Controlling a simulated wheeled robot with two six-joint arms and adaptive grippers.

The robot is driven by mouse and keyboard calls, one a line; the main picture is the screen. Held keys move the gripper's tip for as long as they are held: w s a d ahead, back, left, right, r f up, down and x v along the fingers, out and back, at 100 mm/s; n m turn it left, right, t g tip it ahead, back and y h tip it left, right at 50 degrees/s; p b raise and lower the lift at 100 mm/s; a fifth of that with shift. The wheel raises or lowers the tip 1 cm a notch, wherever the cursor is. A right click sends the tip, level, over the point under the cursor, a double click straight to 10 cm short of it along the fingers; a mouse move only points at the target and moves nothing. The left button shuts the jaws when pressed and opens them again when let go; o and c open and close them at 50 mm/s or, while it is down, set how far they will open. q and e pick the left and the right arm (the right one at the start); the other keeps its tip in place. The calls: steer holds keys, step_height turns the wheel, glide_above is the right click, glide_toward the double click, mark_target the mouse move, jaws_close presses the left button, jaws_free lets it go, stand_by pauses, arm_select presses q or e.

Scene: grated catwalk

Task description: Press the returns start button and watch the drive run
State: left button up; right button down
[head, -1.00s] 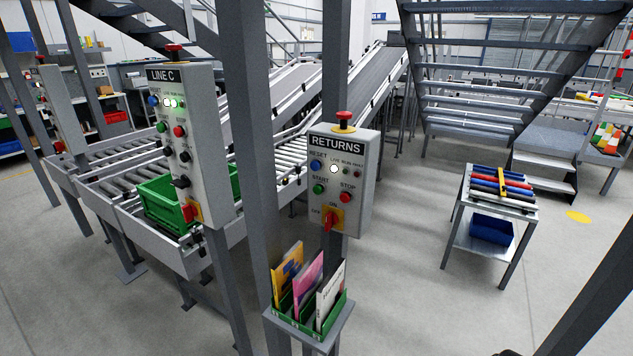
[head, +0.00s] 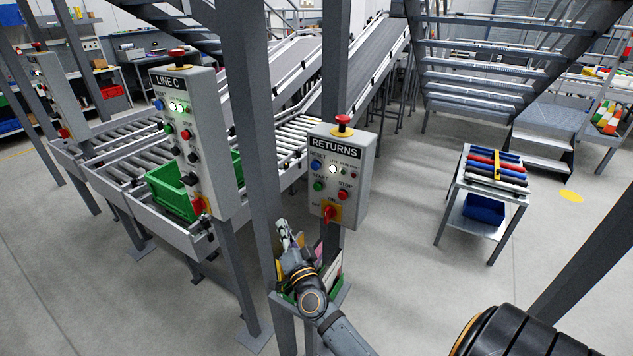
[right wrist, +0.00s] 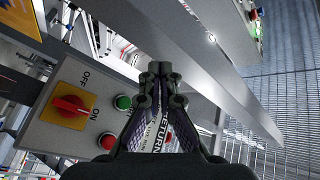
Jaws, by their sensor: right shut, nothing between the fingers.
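The grey RETURNS box (head: 358,190) is on a post in the head view. Its green start button (head: 318,185) is left of the red stop button (head: 342,195). Above them one lamp (head: 333,169) glows white; the lamps beside it look dark. The red rotary switch (head: 330,212) sits on a yellow plate. My right gripper (head: 283,232) is shut and empty, below and left of the box. In the right wrist view my fingertips (right wrist: 160,70) are together, apart from the green button (right wrist: 123,101), and the fingers partly cover the RETURNS label. My left gripper is out of view.
A similar LINE C box (head: 205,125) stands to the left before the roller conveyor (head: 125,175) and a green tote (head: 170,190). A booklet rack (head: 345,298) below the RETURNS box is partly hidden by my right arm. Upright posts stand close by. A small table (head: 455,205) is at right.

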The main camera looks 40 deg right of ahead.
mark_target(317, 187)
steer(key=d+r+m+h, duration=0.1)
steer(key=r+m, duration=0.1)
steer(key=d+r+m+h, duration=0.1)
steer(key=d+m+h, duration=0.1)
steer(key=shift+s+d+r+h, duration=0.2)
steer(key=shift+r+h, duration=0.1)
steer(key=shift+r, duration=0.1)
steer(key=w+d, duration=0.3)
steer(key=d, duration=0.5)
steer(key=shift+w, duration=0.2)
steer(key=shift+d, duration=0.2)
stand_by(0.9)
steer(key=shift+w+d, duration=0.15)
steer(key=shift+d, duration=0.05)
